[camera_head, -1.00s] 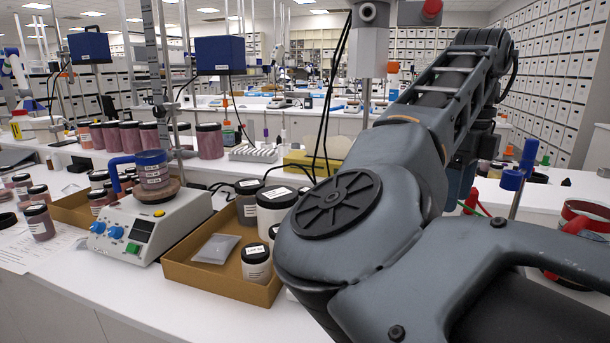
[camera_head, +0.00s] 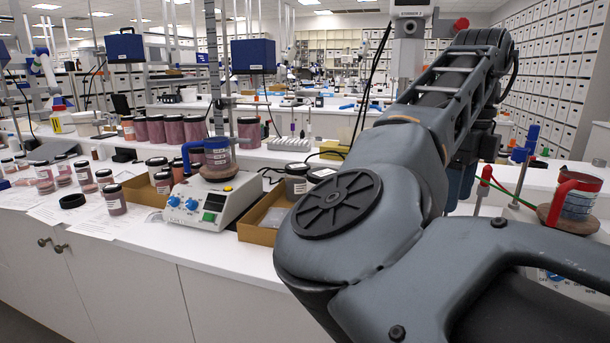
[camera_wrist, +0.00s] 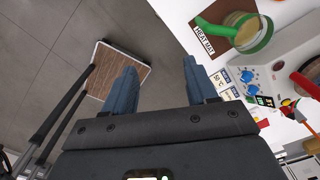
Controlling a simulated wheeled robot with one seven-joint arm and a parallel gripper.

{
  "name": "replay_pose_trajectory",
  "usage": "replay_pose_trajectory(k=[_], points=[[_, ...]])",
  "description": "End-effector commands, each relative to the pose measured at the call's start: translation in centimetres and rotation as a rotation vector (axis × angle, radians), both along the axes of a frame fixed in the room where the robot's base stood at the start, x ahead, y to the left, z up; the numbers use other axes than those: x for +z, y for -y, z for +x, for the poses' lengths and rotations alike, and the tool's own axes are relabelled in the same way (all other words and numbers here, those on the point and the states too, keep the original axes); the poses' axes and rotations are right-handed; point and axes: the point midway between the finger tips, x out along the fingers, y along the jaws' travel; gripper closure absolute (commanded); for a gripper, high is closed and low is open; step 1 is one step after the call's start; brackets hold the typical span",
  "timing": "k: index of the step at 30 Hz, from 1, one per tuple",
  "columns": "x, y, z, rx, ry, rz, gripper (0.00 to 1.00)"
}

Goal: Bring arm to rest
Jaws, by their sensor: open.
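My arm fills the right half of the head view, its grey links folded up and reaching away from the body; its end is hidden there behind the links. In the wrist view my gripper (camera_wrist: 160,88) is open, its two blue-grey fingers wide apart with nothing between them. The fingers point over the grey floor (camera_wrist: 60,40), next to the edge of a white bench. Nothing touches the fingers.
In the wrist view a green-handled beaker (camera_wrist: 240,30) stands on a brown heat mat (camera_wrist: 212,42), near a hotplate (camera_wrist: 262,75). In the head view a hotplate (camera_head: 207,203) bears a blue-handled beaker (camera_head: 217,152), beside a cardboard tray (camera_head: 252,229) and several jars. A red-handled beaker (camera_head: 578,200) stands right.

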Motion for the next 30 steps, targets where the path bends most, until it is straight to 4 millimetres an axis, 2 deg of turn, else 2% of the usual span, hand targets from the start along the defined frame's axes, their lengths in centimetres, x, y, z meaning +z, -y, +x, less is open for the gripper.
replay_pose_trajectory(k=[2,10,17,23,30], points=[[0.0,0.0,0.0,0.000,0.000,0.000,0.43],[-2.1,2.0,0.0,0.020,0.020,-0.067,0.43],[-4.6,4.7,-0.1,0.055,0.044,-0.161,0.43],[-7.6,8.2,-0.5,0.113,0.069,-0.285,0.43],[-12.4,14.6,-2.0,0.270,0.095,-0.544,0.43]])
